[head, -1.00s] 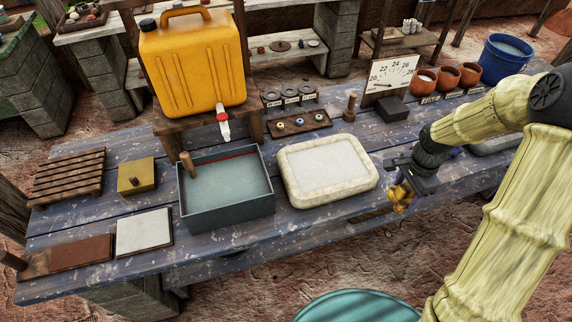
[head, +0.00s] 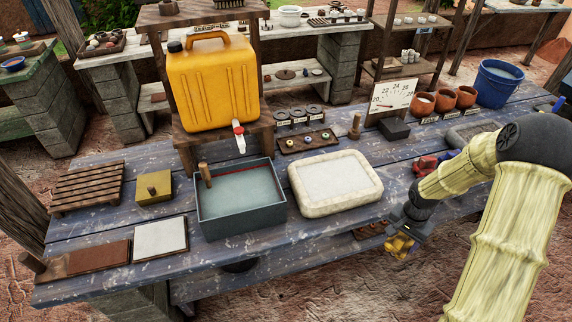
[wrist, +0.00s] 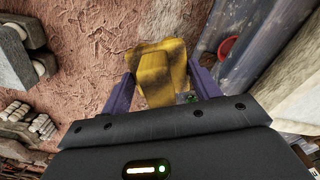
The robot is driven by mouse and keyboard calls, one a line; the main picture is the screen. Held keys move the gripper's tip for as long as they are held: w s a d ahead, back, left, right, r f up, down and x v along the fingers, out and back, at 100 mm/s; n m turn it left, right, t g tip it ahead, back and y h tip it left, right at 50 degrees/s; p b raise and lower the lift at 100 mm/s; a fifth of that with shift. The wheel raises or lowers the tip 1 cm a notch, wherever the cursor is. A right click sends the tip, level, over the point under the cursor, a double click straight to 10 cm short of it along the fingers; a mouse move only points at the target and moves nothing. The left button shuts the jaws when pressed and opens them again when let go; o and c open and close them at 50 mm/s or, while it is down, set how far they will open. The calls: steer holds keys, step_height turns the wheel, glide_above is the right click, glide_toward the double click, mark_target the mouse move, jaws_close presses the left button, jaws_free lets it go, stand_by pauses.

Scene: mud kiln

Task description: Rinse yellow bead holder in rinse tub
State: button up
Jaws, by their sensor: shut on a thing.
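My gripper (head: 402,246) is shut on the yellow bead holder (wrist: 160,72), which shows dark smudges in the wrist view. The holder also shows in the head view (head: 399,247), beside the table's front edge, right of the pale stone-rimmed basin. The rinse tub (head: 241,220) is a grey rectangular tub of water on the table, well left of my gripper. A wooden handle stands in its back left corner, and a red line runs along its inner back wall.
The pale stone-rimmed basin (head: 378,193) lies between the tub and my gripper. A yellow jerrycan (head: 212,85) with a tap stands on a raised wooden stand behind the tub. A small bead tray (head: 307,141), a dial board (head: 393,95) and clay pots (head: 445,100) stand further back.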

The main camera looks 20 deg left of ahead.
step_height(320, 180, down, 8)
steer(key=s+n, duration=0.1)
steer(key=n, duration=0.4)
steer(key=shift+a+r, duration=0.15)
steer(key=shift+a, duration=0.15)
